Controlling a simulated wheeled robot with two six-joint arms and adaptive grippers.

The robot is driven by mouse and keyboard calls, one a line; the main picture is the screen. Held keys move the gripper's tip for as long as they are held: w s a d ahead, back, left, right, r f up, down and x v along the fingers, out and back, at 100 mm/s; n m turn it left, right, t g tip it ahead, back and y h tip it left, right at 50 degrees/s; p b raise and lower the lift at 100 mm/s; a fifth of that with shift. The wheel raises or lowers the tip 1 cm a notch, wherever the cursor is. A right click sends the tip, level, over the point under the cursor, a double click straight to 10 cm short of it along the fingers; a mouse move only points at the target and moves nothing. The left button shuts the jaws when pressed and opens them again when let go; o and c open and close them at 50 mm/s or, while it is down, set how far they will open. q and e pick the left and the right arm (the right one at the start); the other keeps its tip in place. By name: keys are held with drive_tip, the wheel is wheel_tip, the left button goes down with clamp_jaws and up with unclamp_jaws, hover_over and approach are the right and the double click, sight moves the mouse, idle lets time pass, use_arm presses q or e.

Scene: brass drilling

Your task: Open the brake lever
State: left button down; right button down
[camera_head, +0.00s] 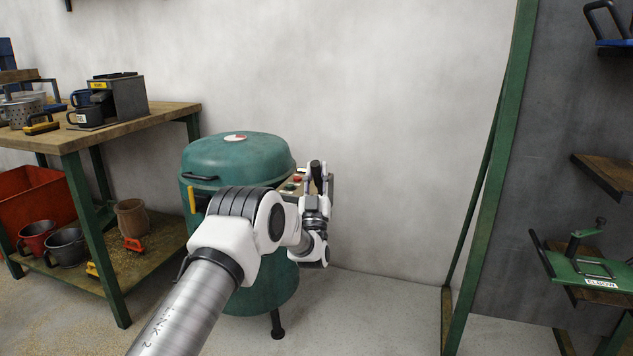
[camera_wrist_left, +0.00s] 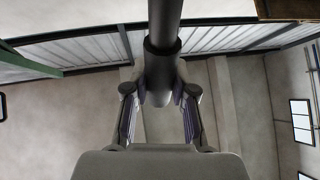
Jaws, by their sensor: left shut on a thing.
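The green drum-shaped machine (camera_head: 236,156) with a domed lid stands on legs at the middle of the head view. My left gripper (camera_head: 316,180) points upward at its right side, beside a small control panel. It is shut on a dark, rod-like handle (camera_head: 315,166), which I take for the brake lever. In the left wrist view the dark lever (camera_wrist_left: 160,68) runs down between the two fingers of my left gripper (camera_wrist_left: 160,100). The lever's lower part and mount are hidden by the arm and gripper. My right gripper is not in view.
A wooden workbench (camera_head: 150,115) with mugs and tools stands at the left, with a red bin (camera_head: 35,200) and pots on its lower shelf. A green steel post (camera_head: 490,180) and a rack are at the right. The floor between machine and post is clear.

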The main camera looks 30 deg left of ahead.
use_arm(q)
drive_tip(key=shift+s, duration=0.1)
drive_tip(key=c, duration=0.9)
unclamp_jaws()
drive_tip(key=v, duration=1.2)
drive_tip(key=shift+f, duration=0.1)
